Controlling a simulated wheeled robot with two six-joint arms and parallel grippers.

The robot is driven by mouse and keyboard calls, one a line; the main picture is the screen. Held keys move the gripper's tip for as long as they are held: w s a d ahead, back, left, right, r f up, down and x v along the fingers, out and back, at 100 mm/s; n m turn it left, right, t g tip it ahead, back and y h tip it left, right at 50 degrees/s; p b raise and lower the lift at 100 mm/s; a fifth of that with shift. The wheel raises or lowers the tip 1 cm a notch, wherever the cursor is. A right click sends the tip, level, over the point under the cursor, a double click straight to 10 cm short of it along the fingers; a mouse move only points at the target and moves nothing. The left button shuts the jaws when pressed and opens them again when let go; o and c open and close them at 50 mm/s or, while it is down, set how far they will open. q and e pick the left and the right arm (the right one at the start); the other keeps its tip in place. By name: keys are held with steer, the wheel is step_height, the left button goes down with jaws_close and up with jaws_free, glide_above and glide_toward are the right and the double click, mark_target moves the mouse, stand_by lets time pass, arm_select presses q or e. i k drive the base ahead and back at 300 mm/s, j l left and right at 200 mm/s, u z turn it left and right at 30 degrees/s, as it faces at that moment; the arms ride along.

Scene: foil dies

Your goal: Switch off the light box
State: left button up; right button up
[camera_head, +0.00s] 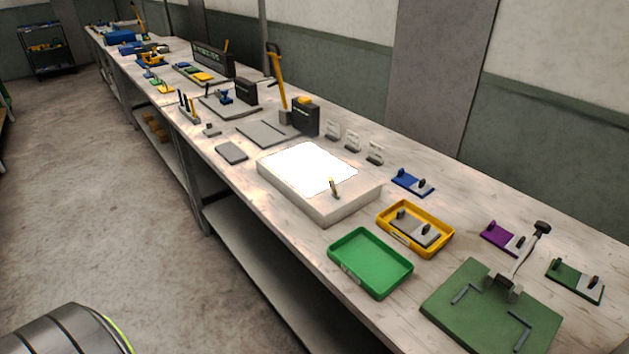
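The light box (356,206) is a white, low box on the workbench near the middle of the view. Its top panel (300,167) glows bright white, so it is lit. A small yellowish lever (333,188) stands up on the box's top, at the right end of the glowing panel. Neither of my grippers is in view, and nothing touches the box.
A yellow tray (448,243) holding a grey die and an empty green tray (371,285) sit right of the box. A green board (450,309) with a handled fixture lies at the right front. Blue, purple and green dies lie behind. Clear floor (110,200) lies left of the bench.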

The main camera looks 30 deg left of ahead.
mark_target(332, 181)
steer(key=k+u, duration=0.1)
steer(key=u, duration=0.8)
